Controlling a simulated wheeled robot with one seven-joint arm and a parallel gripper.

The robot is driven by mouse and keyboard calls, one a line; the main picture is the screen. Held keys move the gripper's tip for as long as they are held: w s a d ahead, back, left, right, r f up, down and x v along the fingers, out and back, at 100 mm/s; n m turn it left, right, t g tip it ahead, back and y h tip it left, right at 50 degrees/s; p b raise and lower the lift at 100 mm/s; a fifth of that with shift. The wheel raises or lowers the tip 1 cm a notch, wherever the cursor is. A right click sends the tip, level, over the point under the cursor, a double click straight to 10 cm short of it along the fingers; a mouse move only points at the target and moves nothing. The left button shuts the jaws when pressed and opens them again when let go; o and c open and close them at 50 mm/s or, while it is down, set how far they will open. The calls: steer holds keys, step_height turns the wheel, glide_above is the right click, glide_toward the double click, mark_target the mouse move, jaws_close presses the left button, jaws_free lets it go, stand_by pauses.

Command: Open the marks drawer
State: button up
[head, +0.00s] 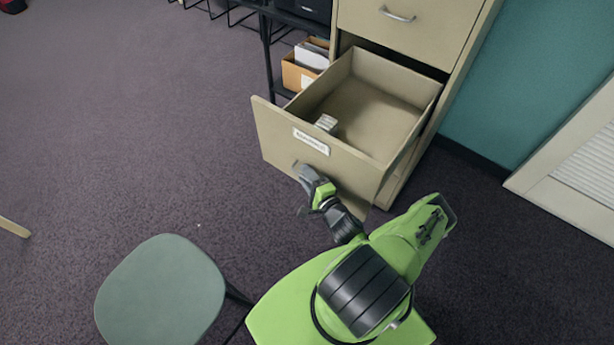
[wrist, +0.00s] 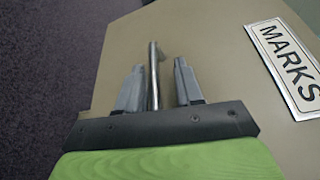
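The marks drawer (head: 268,130) is the lower drawer of a beige cabinet and stands pulled far out. Its label (head: 311,141) reads MARKS in the wrist view (wrist: 288,62). A small whitish stack (head: 326,123) lies inside, near the front panel. My gripper (head: 304,178) is at the drawer's front, below the label. In the wrist view, the metal bar handle (wrist: 153,78) lies between the two grey fingers (wrist: 158,85), with a gap on each side. The fingers are apart and do not clasp the handle.
A closed drawer with a metal handle (head: 397,14) is above. A green-grey chair seat (head: 160,292) stands at the lower left. A black shelf with a cardboard file box (head: 297,76) is left of the cabinet. Carpet (head: 130,130) to the left is clear.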

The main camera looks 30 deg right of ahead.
steer(key=o, duration=0.7)
steer(key=r+p, duration=0.6)
steer(key=w+r+p, duration=0.1)
steer(key=r+p, duration=0.1)
steer(key=r, duration=0.1)
steer(key=shift+d+r+p, duration=0.2)
steer(key=shift+r+p, duration=0.1)
steer(key=shift+p, duration=0.1)
steer(key=shift+s+a+r, duration=0.1)
steer(key=shift+s+r, duration=0.2)
steer(key=shift+r, duration=0.05)
steer(key=c, duration=0.7)
steer(key=shift+s+f, duration=0.15)
steer(key=shift+f, duration=0.2)
steer(key=shift+a, duration=0.1)
